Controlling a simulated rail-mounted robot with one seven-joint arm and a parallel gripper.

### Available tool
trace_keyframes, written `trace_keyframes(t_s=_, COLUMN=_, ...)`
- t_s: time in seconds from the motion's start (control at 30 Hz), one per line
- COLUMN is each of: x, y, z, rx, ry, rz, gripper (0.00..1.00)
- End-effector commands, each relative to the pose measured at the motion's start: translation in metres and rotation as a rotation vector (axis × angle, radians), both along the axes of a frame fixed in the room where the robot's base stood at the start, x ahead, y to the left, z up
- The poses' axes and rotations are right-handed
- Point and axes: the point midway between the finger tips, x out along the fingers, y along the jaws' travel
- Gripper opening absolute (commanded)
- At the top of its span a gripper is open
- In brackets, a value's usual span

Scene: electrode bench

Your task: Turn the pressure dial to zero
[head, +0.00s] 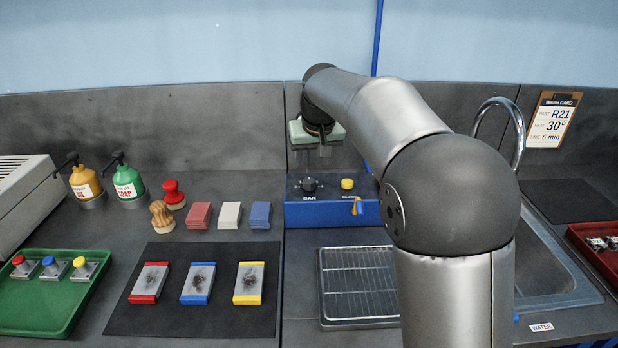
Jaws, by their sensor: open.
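The pressure dial is a black knob (309,185) on the top of a blue box (333,214), with the label BAR below it. Its pointer and scale are too small to read. My gripper (318,150) is above the dial, apart from it, pointing down with its fingers open and nothing between them. A pale green part of my gripper shows above the fingers.
A wire rack (357,285) lies in front of the blue box. Red, white and blue sponge-like blocks (230,215) stand to its left. A dark mat (195,316) holds three stained plates. A sink (545,270) and tall faucet (515,125) are right. My arm hides part of the bench.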

Motion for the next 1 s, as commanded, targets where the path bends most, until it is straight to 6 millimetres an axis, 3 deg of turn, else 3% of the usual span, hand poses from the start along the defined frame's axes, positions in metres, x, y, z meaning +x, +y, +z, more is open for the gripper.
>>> trace_keyframes(t_s=0.2, x=0.017, y=0.004, z=-0.044, rx=-0.002, ry=0.004, rz=0.001, gripper=0.51)
trace_keyframes(t_s=0.4, x=0.028, y=0.007, z=-0.07, rx=-0.001, ry=0.002, rz=0.0, gripper=0.51)
trace_keyframes(t_s=0.83, x=0.033, y=0.008, z=-0.081, rx=0.0, ry=0.0, rz=0.0, gripper=0.51)
trace_keyframes(t_s=0.87, x=0.033, y=0.008, z=-0.081, rx=0.0, ry=0.0, rz=0.0, gripper=0.48)
trace_keyframes(t_s=1.0, x=0.032, y=0.008, z=-0.081, rx=0.0, ry=0.0, rz=0.0, gripper=0.09)
